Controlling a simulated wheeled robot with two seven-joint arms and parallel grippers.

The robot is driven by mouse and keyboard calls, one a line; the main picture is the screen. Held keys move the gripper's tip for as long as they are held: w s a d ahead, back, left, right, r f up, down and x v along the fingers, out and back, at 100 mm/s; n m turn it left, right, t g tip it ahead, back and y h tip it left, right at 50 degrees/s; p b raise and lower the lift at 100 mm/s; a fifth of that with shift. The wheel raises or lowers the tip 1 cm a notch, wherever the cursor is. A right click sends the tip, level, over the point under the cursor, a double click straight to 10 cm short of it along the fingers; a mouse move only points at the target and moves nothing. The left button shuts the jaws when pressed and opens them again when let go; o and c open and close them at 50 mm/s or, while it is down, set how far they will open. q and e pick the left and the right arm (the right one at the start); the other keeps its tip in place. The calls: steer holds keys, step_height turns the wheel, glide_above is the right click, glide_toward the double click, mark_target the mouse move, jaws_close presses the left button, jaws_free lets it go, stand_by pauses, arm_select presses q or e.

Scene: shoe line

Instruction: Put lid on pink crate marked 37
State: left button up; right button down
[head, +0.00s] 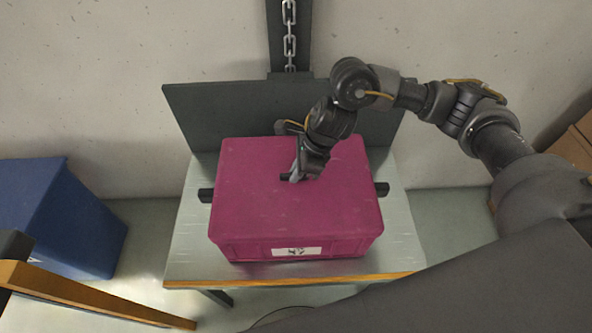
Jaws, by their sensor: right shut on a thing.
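The pink crate (240,250) stands on a grey metal table. A white label (296,251) on its front carries dark marks that are too small to read surely. A pink lid (250,205) lies over the crate top and looks level, covering the opening. I cannot tell whether its rim is fully down all round. My right gripper (293,178) points down at the lid's middle, shut on a small grip part there that it mostly hides. My left gripper is not in view.
The grey table (190,260) has a yellow front edge and a dark upright panel (195,110) behind. Black blocks (206,195) flank the crate. A blue bin (70,220) stands left, a yellow-edged dark thing (90,298) at lower left, and brown boxes (575,145) at far right.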

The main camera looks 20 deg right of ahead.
steer(key=shift+f+b, duration=0.3)
steer(key=shift+b, duration=0.55)
stand_by(0.8)
stand_by(0.3)
steer(key=c, duration=1)
jaws_free()
steer(key=shift+o, duration=0.2)
steer(key=shift+r, duration=0.1)
steer(key=shift+r+p, duration=2.05)
steer(key=shift+r, duration=1.4)
steer(key=shift+a+f, duration=0.1)
